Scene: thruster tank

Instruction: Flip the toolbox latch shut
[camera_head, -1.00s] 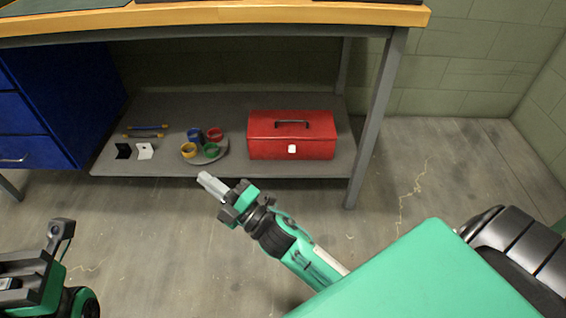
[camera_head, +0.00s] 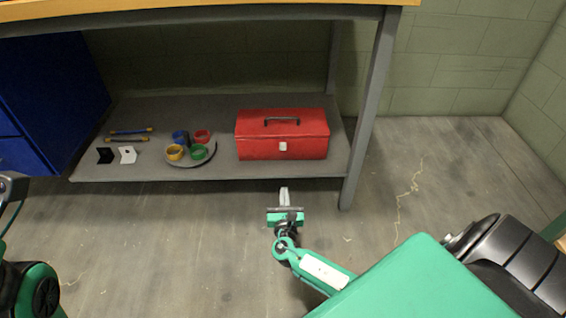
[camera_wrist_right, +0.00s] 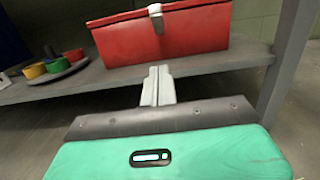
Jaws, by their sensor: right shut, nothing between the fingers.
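The red toolbox (camera_head: 262,147) sits on the lower shelf of the workbench, its lid down and a dark handle on top. Its pale latch (camera_head: 283,147) is on the front face. In the right wrist view the latch (camera_wrist_right: 155,14) hangs over the seam of the toolbox (camera_wrist_right: 185,36); I cannot tell whether it is fastened. My right gripper (camera_head: 284,192) is shut and empty, in front of the shelf edge and below the latch, apart from it. The fingers also show in the right wrist view (camera_wrist_right: 157,72). My left arm is at the left edge, its fingertips not clearly visible.
The shelf (camera_head: 225,175) has a front lip. Left of the toolbox are coloured tape rolls on a round tray (camera_head: 203,159), two thin tools and black and white brackets (camera_head: 127,155). A table leg (camera_head: 365,115) stands to the right. The bench top overhangs.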

